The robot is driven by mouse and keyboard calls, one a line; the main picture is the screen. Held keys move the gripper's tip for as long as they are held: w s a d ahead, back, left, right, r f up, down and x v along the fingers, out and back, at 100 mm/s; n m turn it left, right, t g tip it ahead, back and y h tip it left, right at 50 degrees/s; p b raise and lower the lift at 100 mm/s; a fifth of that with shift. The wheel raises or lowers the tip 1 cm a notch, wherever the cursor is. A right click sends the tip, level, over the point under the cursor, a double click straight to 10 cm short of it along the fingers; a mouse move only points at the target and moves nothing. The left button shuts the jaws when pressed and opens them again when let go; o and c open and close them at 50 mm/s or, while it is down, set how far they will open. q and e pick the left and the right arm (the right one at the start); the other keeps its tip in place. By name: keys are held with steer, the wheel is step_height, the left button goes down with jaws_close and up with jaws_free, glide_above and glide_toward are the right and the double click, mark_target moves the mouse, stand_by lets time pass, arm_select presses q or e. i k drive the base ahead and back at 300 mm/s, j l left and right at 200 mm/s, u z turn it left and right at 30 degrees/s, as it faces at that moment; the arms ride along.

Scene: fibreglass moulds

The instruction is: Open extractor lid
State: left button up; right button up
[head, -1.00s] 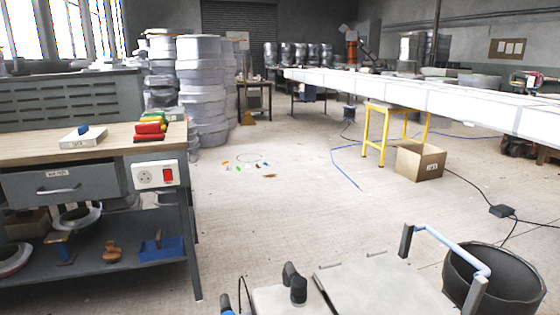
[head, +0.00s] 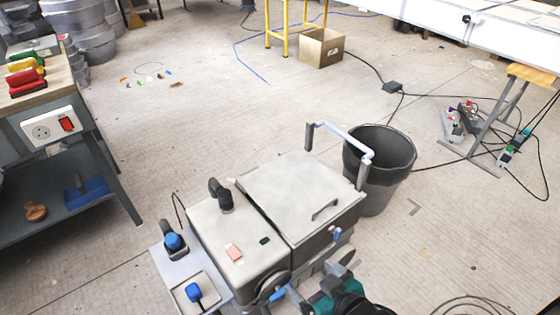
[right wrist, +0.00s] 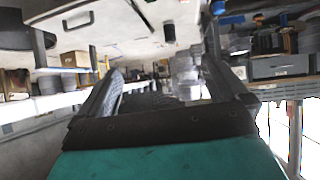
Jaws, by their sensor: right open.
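The extractor (head: 240,255) is a low grey box machine at the bottom middle of the head view. Its pale, flat square lid (head: 295,190) lies closed, with a dark bar handle (head: 325,209) near its front right edge. The lid and handle also show at the top left of the right wrist view (right wrist: 78,22). My right gripper (head: 312,270), with a teal body, is at the bottom of the head view, just in front of the machine. It is open, and the wrist view shows nothing between its fingers (right wrist: 160,80). My left gripper is out of view.
A black bucket (head: 378,165) stands right behind the machine, close to a pale blue bent bar (head: 345,138). A workbench (head: 70,190) is at the left. A cardboard box (head: 321,47) and cables lie on the floor behind. The floor between is mostly clear.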

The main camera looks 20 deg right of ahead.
mark_target(299, 194)
steer(key=i+l+u, duration=0.1)
steer(key=l+u, duration=0.2)
steer(key=l, duration=0.9)
steer(key=l+u, duration=0.3)
steer(key=l, duration=0.95)
